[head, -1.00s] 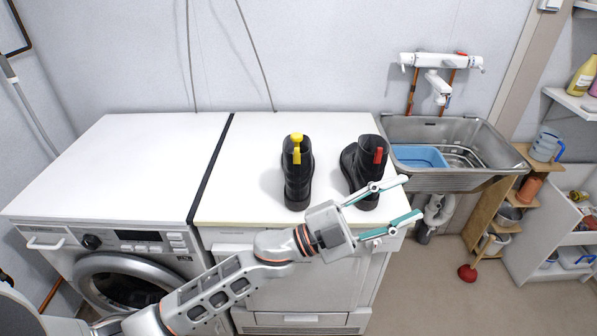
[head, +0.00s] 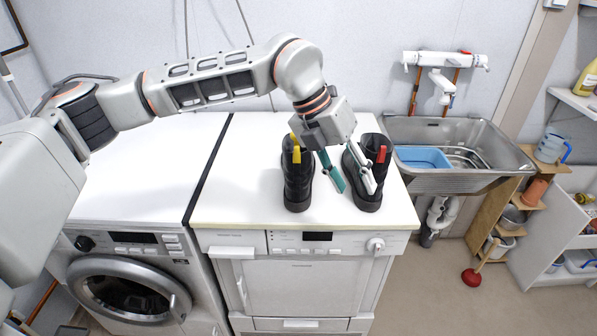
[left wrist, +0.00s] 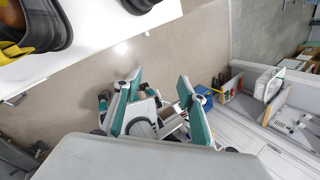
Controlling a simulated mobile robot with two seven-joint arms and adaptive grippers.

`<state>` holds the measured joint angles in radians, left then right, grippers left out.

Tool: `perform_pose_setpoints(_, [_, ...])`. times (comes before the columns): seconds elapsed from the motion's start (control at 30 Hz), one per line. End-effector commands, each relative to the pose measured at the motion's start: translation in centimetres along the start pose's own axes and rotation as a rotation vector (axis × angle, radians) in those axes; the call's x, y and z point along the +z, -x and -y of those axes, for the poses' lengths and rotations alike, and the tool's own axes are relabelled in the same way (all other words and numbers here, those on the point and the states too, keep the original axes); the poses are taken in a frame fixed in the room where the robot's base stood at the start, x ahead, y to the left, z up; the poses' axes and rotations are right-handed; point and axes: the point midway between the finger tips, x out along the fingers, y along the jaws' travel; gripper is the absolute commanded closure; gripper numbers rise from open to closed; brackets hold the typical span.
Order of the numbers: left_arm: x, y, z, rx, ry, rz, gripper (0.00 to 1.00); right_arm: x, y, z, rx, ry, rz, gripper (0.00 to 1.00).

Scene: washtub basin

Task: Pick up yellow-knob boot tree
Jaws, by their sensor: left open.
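The yellow-knob boot tree (head: 296,153) sits in the left black boot (head: 298,188); only its yellow top shows above the boot. A red-knob boot tree (head: 381,155) sits in the right black boot (head: 366,202). My left gripper (head: 355,189) is open and points down in front of the right boot, to the right of the yellow knob. Nothing is between its fingers. In the left wrist view the fingers (left wrist: 157,85) are apart and empty, and part of a boot with a yellow piece (left wrist: 12,52) shows at the upper left.
Both boots stand on a white machine top (head: 243,205), beside a washing machine (head: 130,290). A steel sink (head: 465,180) with a blue basin (head: 422,157) is to the right. The machine top left of the boots is clear.

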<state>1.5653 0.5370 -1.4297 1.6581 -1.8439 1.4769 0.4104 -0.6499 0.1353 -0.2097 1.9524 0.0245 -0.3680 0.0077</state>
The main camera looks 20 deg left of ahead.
Motion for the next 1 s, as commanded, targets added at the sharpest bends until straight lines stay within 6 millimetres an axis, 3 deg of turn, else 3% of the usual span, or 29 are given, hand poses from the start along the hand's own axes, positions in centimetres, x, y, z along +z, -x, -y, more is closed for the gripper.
perform_pose_setpoints(0.1, [2.7,4.8,-4.6,0.2,0.045,0.089,0.59,0.1,-0.2,0.0,-0.001,0.001,-0.003,0.0])
perform_pose_setpoints(0.2, [4.1,8.6,-7.4,0.326,0.094,0.151,0.59,0.1,-0.2,0.0,-0.001,0.001,-0.007,0.0])
perform_pose_setpoints(0.3, [5.0,11.8,-9.5,0.418,0.138,0.204,0.59,-0.1,-0.3,0.0,-0.001,0.001,-0.011,0.0])
perform_pose_setpoints(0.43, [5.5,14.4,-11.0,0.485,0.177,0.246,0.59,-0.2,-0.3,0.1,-0.001,0.002,-0.014,0.0])
perform_pose_setpoints(0.57, [5.8,14.5,-11.8,0.503,0.189,0.255,0.59,-0.2,-0.3,0.0,-0.001,0.002,-0.015,0.0])
perform_pose_setpoints(1.0, [7.3,10.3,-14.2,0.5,0.187,0.252,0.59,-0.8,0.3,-0.1,-0.002,0.004,-0.009,0.0])
